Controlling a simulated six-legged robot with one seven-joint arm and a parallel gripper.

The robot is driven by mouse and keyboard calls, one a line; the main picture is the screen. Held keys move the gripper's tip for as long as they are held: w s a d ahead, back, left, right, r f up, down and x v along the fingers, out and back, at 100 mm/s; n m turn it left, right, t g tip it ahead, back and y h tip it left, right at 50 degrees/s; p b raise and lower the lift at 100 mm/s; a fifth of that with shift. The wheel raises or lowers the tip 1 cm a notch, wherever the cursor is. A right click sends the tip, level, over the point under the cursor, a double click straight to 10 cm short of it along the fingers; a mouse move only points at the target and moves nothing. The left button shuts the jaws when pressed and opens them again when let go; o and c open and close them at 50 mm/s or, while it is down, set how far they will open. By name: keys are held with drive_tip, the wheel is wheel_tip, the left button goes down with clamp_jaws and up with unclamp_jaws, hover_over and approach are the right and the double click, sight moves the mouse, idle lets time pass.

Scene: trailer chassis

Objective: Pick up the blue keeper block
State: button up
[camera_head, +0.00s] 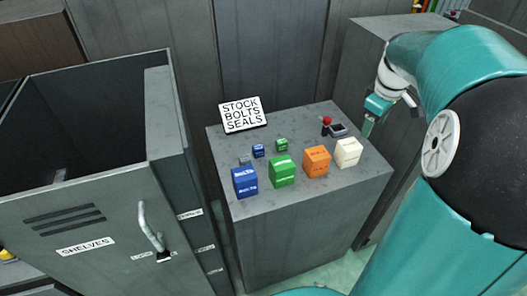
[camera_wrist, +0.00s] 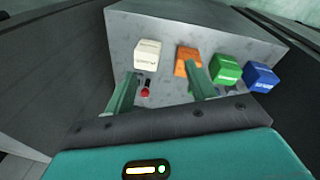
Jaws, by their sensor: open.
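Two blue blocks stand on the grey cabinet top (camera_head: 300,190): a large lettered blue block (camera_head: 245,182) at the front left and a small blue block (camera_head: 258,151) behind it. I cannot tell from the lettering which is the keeper. In the wrist view the large blue block (camera_wrist: 260,77) is at the right, outside my fingers. My gripper (camera_wrist: 161,70) is open and empty, its fingers apart above the cabinet top. In the head view my gripper (camera_head: 368,124) is at the cabinet's right edge, well away from both blue blocks.
Green (camera_head: 283,171), orange (camera_head: 317,161) and white (camera_head: 348,152) blocks line the front. A small green block (camera_head: 281,145) and a red-knobbed device (camera_head: 331,127) sit behind. A sign (camera_head: 242,114) stands at the back. An open shelf cabinet (camera_head: 90,215) rises at left.

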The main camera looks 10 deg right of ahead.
drive_tip(key=s+a+r+m+t, duration=0.1)
drive_tip(key=s+a+r, duration=0.15)
drive_tip(key=a, duration=0.55)
drive_tip(key=s+a+r+m+t, duration=0.1)
drive_tip(key=s+a, duration=0.2)
drive_tip(key=a, duration=0.4)
drive_tip(key=s+a+f+m+t+y, duration=0.1)
drive_tip(key=s+a+m, duration=0.2)
drive_tip(key=s+a, duration=0.6)
drive_tip(key=shift+s+a+f+t, duration=0.3)
drive_tip(key=shift+a+t, duration=0.1)
drive_tip(key=shift+a, duration=0.5)
